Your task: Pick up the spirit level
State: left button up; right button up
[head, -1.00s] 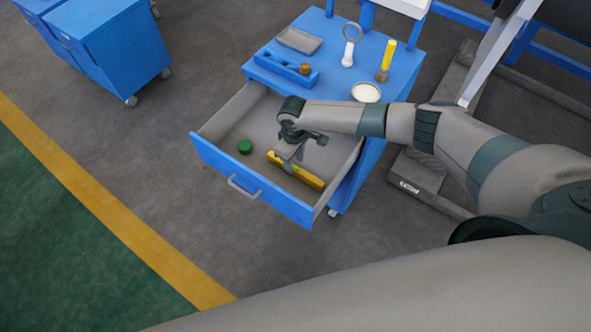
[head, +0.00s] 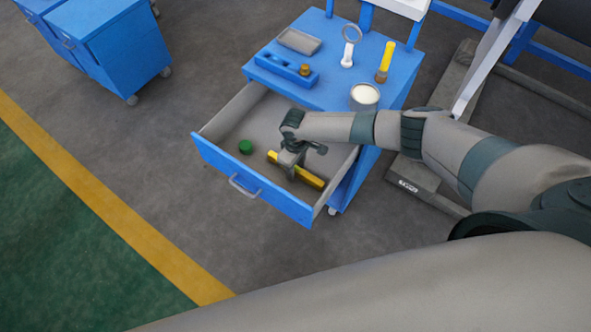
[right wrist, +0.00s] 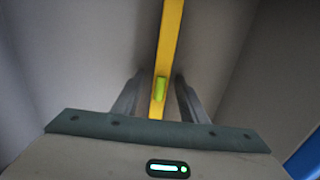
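The spirit level (head: 311,178) is a long yellow bar lying flat in the open drawer. My right gripper (head: 289,170) reaches down into the drawer over the level and hides part of it. In the right wrist view the level (right wrist: 171,40), with a green vial (right wrist: 160,88), runs between the two fingers of the gripper (right wrist: 158,95). The fingers are open, one on each side, with a small gap to the bar. My left gripper is not in view.
The blue drawer front (head: 250,185) and its walls surround the level. A green round object (head: 245,147) lies to its left in the drawer.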

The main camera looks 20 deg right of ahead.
grip_shut()
jog(key=shift+r, duration=0.15)
jog(key=shift+r+b, duration=1.05)
jog(key=shift+r, duration=3.85)
